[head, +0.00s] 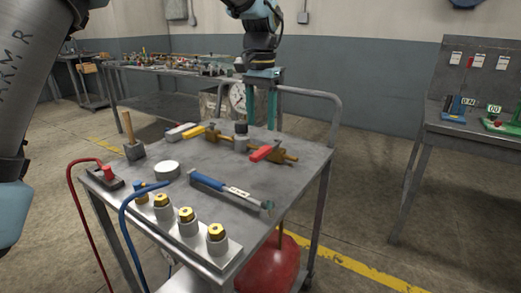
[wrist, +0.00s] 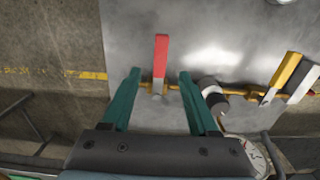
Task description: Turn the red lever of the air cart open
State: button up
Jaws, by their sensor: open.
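The red lever (head: 264,153) sits on a brass pipe (head: 285,157) at the right part of the air cart's top (head: 210,165). In the wrist view the red lever (wrist: 161,58) lies across the pipe, its free end pointing up the picture. My gripper (head: 261,126) hangs above the cart's far edge with its teal fingers pointing down. In the wrist view my gripper (wrist: 159,74) is open and empty. One finger shows on each side of the lever, with a gap on both sides. How high the fingertips are above the lever is hard to tell.
A yellow lever (wrist: 282,76) and a white lever (wrist: 303,84) sit further along the pipe, beside a black-capped cylinder (wrist: 212,93). A round gauge (head: 238,97) is at the cart's far side.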

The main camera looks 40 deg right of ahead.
aim_at(260, 151)
notch_tip(260, 151, down, 8)
jog(key=shift+f, duration=0.1)
dwell(0.4)
grip_shut()
dwell(0.3)
dwell(0.9)
